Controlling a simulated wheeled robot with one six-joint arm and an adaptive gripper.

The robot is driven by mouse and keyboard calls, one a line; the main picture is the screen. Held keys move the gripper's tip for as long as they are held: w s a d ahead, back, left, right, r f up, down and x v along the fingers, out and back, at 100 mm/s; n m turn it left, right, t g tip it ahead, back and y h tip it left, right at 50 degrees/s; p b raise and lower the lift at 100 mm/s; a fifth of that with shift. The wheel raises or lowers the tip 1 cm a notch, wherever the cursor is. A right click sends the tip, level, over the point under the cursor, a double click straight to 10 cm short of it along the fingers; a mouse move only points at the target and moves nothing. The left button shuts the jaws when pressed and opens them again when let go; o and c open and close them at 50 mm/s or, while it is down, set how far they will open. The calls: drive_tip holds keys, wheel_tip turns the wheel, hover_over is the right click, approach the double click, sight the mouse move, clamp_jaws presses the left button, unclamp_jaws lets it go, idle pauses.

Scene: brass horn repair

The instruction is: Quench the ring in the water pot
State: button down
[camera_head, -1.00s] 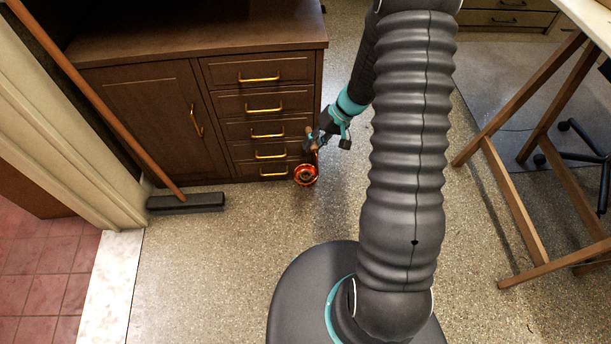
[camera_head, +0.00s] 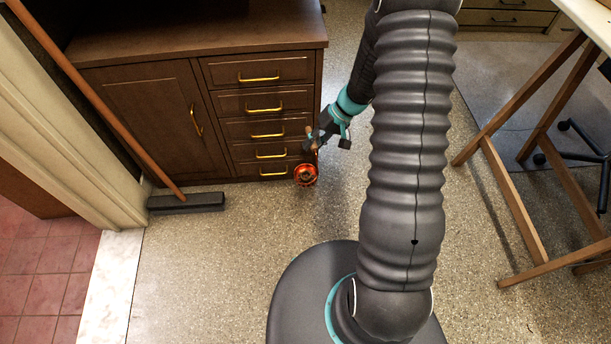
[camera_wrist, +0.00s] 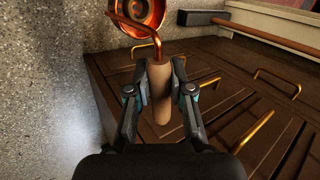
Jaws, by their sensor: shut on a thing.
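My gripper (camera_wrist: 160,76) is shut on a light wooden handle (camera_wrist: 161,100) in the wrist view. A bent copper rod (camera_wrist: 140,30) runs from the handle to a round, shiny copper vessel (camera_wrist: 124,18), cut off by the top edge. In the head view my gripper (camera_head: 328,136) is low beside the drawer cabinet, and the orange copper vessel (camera_head: 306,175) hangs just below it near the floor. I cannot make out a separate ring or water. I cannot tell whether the vessel is the water pot.
A brown drawer cabinet (camera_head: 225,75) with brass handles stands close to the left of my gripper. A broom (camera_head: 185,203) leans by the door frame. A wooden trestle (camera_head: 520,200) and a chair base (camera_head: 580,150) are at right. The speckled floor (camera_head: 200,270) in front is clear.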

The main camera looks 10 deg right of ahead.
drive_tip(key=shift+r+p, duration=1.05)
drive_tip(key=shift+r, duration=1.5)
